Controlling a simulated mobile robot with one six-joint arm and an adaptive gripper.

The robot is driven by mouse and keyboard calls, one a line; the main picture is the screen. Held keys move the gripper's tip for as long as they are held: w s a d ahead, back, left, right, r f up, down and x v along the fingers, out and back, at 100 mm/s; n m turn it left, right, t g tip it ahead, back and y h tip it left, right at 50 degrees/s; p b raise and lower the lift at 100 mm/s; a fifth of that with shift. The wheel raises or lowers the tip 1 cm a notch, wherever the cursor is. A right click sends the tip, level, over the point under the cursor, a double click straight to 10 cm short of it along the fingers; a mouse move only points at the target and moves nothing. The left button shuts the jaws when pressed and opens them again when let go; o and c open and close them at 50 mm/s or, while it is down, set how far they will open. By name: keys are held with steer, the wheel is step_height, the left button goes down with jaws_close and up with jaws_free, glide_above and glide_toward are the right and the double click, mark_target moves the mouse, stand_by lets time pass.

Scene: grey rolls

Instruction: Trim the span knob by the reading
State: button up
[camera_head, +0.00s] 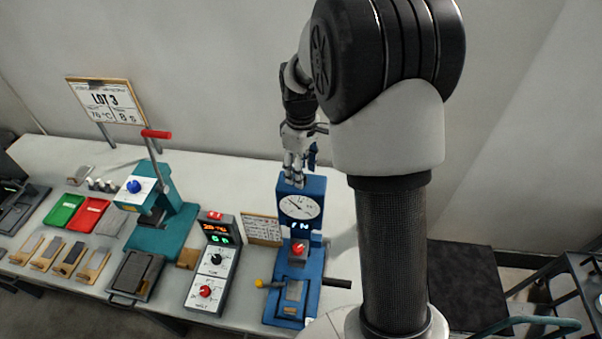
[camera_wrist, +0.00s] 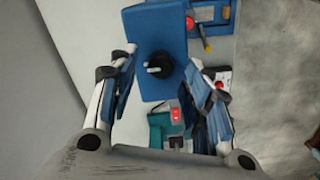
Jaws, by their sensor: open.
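The blue test stand (camera_head: 288,186) has a round white dial (camera_head: 300,207) with a needle pointing to the upper left. A small lit display (camera_head: 299,226) is below the dial; its reading is too small to make out. In the wrist view a black knob (camera_wrist: 159,66) with a pale pointer mark sits on the blue top of the stand (camera_wrist: 146,26). My gripper (camera_head: 292,172) is just above that top. In the wrist view its open fingers (camera_wrist: 164,64) lie on either side of the knob, with gaps showing. In the head view the knob is not clearly visible.
A controller box (camera_head: 215,262) with two knobs and lit digits stands left of the stand, with a small paper card (camera_head: 263,229) between. A teal press (camera_head: 163,225) with a red-handled lever is further left. Red (camera_head: 90,214) and green (camera_head: 64,209) trays lie beyond.

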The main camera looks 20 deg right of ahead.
steer(key=shift+f, duration=0.95)
jaws_close()
